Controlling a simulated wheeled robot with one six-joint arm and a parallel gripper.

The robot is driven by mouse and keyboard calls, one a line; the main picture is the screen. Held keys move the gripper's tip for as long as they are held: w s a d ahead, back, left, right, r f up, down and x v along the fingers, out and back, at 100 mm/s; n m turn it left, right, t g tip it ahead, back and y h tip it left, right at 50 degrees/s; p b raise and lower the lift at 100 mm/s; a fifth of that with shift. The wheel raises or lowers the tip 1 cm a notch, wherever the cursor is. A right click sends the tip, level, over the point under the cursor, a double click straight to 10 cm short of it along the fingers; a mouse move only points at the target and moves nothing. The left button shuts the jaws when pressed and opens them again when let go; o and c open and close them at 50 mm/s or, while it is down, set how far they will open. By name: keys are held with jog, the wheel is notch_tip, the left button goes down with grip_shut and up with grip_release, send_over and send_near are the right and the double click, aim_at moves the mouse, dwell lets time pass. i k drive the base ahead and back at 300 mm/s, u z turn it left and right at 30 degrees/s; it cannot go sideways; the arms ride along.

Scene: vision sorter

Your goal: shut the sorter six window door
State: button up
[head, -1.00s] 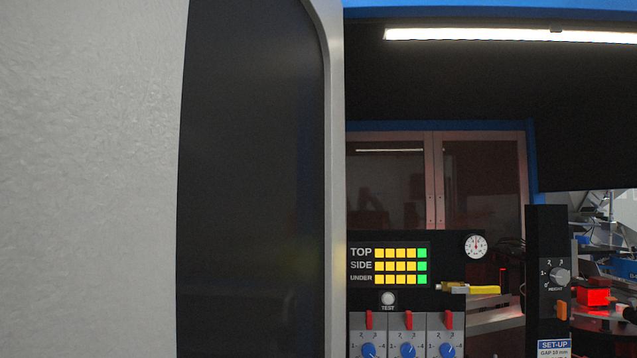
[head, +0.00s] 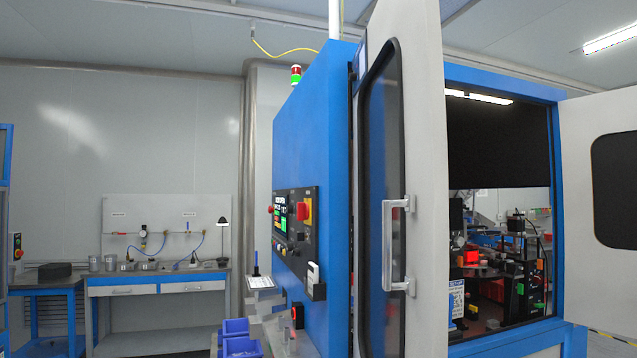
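A tall pale window door (head: 425,190) stands swung open on the blue sorter cabinet (head: 310,130), seen steeply from the side in the head view. Its dark window (head: 376,215) has rounded corners. A silver bar handle (head: 387,243) is fixed beside the window. A second pale window door (head: 582,210) stands open at the right edge and is partly cut off. The opening between the two doors shows the machine's inside. No number that marks the sorter as six is readable. My gripper is not in view.
A control panel (head: 295,222) is on the cabinet's left side, with a small shelf (head: 262,283) and blue bins (head: 238,338) near it. A workbench (head: 158,283) stands against the back wall.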

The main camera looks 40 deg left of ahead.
aim_at(401, 293)
jog(key=k, duration=0.25)
jog(key=u, duration=1.6)
jog(key=k, duration=1.3)
jog(key=z, duration=0.55)
jog(key=i, duration=1.5)
jog(key=u, duration=0.5)
